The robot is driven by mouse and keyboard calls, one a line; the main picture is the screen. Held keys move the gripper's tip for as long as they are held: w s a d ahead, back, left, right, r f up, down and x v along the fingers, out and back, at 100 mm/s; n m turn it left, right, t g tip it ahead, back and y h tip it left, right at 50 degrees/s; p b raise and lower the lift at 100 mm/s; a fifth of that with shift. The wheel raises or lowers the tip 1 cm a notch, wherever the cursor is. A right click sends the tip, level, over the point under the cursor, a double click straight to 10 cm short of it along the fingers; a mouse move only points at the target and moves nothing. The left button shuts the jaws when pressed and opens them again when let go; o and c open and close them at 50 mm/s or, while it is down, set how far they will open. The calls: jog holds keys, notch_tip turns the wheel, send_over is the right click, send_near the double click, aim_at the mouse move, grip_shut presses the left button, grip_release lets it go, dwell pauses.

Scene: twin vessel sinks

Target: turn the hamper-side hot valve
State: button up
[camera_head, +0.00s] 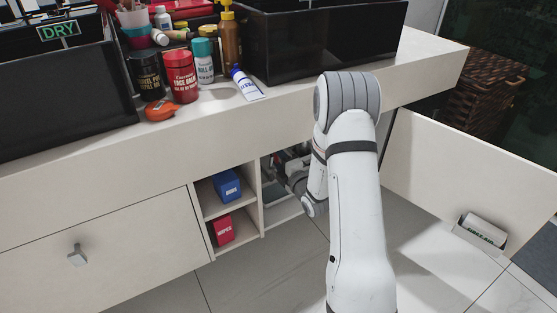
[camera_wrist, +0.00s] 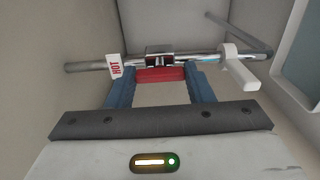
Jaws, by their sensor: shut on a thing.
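The hot valve shows in the wrist view as a red handle (camera_wrist: 160,75) below a metal valve body (camera_wrist: 160,57) on a horizontal pipe (camera_wrist: 88,66). A white tag (camera_wrist: 114,67) reading HOT hangs on the pipe just left of the handle. My gripper (camera_wrist: 158,84) has its two blue fingers on either side of the red handle and is shut on it. In the head view my arm reaches into the open compartment under the counter, on the side toward the wicker hamper (camera_head: 480,85). My gripper is mostly hidden there and the valve cannot be made out.
A white lever fitting (camera_wrist: 240,72) sits right of the handle on the pipe. Left are shelves with a blue box (camera_head: 227,186) and red wipes (camera_head: 222,230). Bottles crowd the counter.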

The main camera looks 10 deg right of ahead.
jog(key=shift+f, duration=0.1)
jog(key=o, duration=1)
jog(key=p+v, duration=0.2)
jog(key=v, duration=0.6)
